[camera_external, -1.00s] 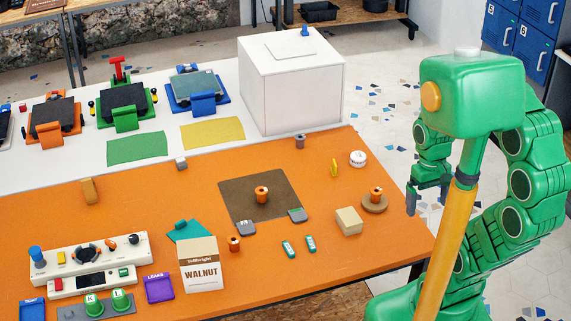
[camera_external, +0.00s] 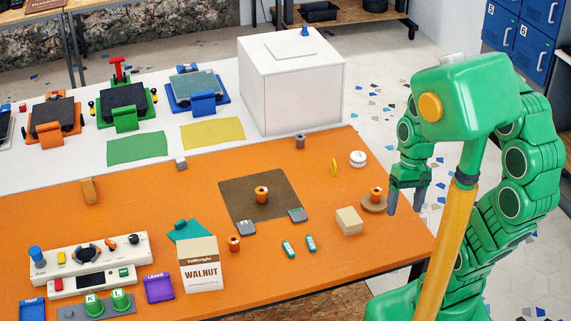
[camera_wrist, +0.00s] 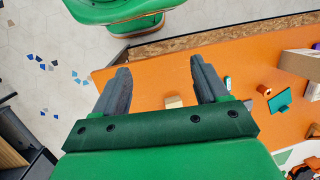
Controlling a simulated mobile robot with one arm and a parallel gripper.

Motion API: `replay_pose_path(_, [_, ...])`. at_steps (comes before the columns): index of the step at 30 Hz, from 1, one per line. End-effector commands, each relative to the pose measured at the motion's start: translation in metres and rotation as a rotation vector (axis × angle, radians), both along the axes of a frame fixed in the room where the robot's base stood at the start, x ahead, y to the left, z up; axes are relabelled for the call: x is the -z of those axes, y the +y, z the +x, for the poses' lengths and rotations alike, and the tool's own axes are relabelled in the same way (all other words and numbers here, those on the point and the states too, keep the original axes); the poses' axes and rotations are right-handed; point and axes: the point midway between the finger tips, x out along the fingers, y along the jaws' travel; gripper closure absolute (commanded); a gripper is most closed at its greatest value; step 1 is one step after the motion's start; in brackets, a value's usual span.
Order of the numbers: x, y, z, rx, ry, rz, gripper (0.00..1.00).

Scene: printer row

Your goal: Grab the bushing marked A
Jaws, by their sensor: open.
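Three orange bushings show in the external view. One bushing (camera_external: 261,194) stands on the brown mat (camera_external: 240,212), one (camera_external: 376,195) stands on a round tan disc (camera_external: 374,207), and one (camera_external: 234,244) stands beside the walnut box. I cannot read a letter A on any of them. Two small grey tags (camera_external: 246,228) (camera_external: 298,215) lie at the mat's front edge, their marks too small to read. My gripper (camera_external: 406,198) is open and empty, just right of the disc at the table's right edge. In the wrist view my gripper (camera_wrist: 160,66) has its fingers wide apart.
A tan block (camera_external: 349,221) stands left of the disc. A white round item (camera_external: 358,158) and a yellow piece (camera_external: 334,168) lie behind it. The walnut box (camera_external: 201,265) and a control panel (camera_external: 90,252) stand left. The orange table between is mostly clear.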

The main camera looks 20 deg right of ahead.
Motion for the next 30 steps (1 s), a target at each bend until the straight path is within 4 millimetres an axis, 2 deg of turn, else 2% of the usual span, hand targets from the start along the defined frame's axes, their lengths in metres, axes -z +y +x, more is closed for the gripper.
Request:
replay_pose_path(3, [0.005,0.028,0.016,0.017,0.031,0.075,0.27])
replay_pose_path(12, [0.016,0.096,0.049,0.093,0.127,0.249,0.27])
replay_pose_path(30, [0.042,0.212,0.119,0.365,0.374,0.516,0.27])
